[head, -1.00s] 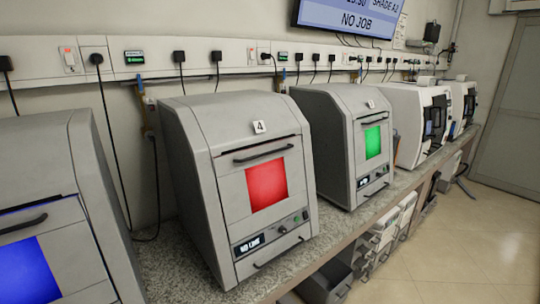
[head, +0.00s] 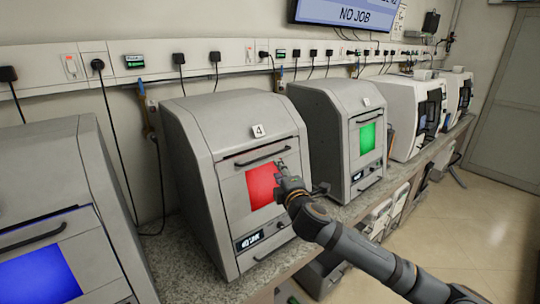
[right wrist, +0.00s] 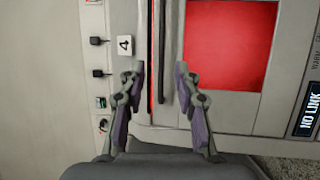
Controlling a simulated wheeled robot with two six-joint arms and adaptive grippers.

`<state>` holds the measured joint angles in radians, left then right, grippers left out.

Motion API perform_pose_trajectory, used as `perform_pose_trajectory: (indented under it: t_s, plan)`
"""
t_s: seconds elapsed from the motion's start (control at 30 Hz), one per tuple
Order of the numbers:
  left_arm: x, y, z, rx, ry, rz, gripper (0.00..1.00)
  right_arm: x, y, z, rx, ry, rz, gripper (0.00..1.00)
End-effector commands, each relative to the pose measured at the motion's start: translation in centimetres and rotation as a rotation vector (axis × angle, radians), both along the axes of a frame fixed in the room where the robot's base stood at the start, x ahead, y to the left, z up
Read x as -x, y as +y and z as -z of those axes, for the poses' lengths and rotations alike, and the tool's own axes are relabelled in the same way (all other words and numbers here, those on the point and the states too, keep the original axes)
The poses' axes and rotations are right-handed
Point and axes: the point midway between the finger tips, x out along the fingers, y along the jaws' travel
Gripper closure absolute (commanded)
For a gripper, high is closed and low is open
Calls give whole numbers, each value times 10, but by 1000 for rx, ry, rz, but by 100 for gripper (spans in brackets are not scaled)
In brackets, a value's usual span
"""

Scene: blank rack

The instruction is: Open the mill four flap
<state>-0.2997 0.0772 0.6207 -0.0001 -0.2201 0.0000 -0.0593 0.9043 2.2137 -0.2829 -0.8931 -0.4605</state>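Mill four (head: 200,135) is a grey box on the bench with a "4" tag (head: 258,131), also seen in the right wrist view (right wrist: 125,46). Its front flap (head: 233,192) looks shut and has a red lit window (head: 261,186). A dark bar handle (head: 262,155) runs along the flap's top. My right gripper (head: 281,164) is in front of the flap near the handle's right end. In the right wrist view its open fingers (right wrist: 160,80) lie either side of the handle (right wrist: 161,40); I cannot tell whether they touch it. My left gripper is not in view.
A blue-windowed mill (head: 50,215) stands to the left and a green-windowed mill (head: 325,125) to the right. White machines (head: 405,115) stand farther along the bench. Sockets and cables line the wall behind. Floor (head: 470,230) is clear at the right.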

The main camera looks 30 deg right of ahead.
Motion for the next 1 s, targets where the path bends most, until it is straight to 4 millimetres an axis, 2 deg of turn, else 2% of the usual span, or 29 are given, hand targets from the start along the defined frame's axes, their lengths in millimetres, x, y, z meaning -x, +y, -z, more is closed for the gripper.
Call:
perform_pose_trajectory:
  t_s: [0.17, 0.27, 0.5, 0.7, 1.0]
  plan:
    - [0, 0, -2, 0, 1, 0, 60, -5, -3, 0, -4, 1, 3, 68]
    - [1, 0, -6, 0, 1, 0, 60, -17, -7, 0, -10, 0, 4, 68]
    - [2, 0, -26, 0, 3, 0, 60, -66, -22, -2, -9, 0, 2, 68]
    - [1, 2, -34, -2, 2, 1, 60, -93, -31, 2, -6, 1, 0, 68]
    - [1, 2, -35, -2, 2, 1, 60, -100, -32, 5, -4, 1, -2, 68]
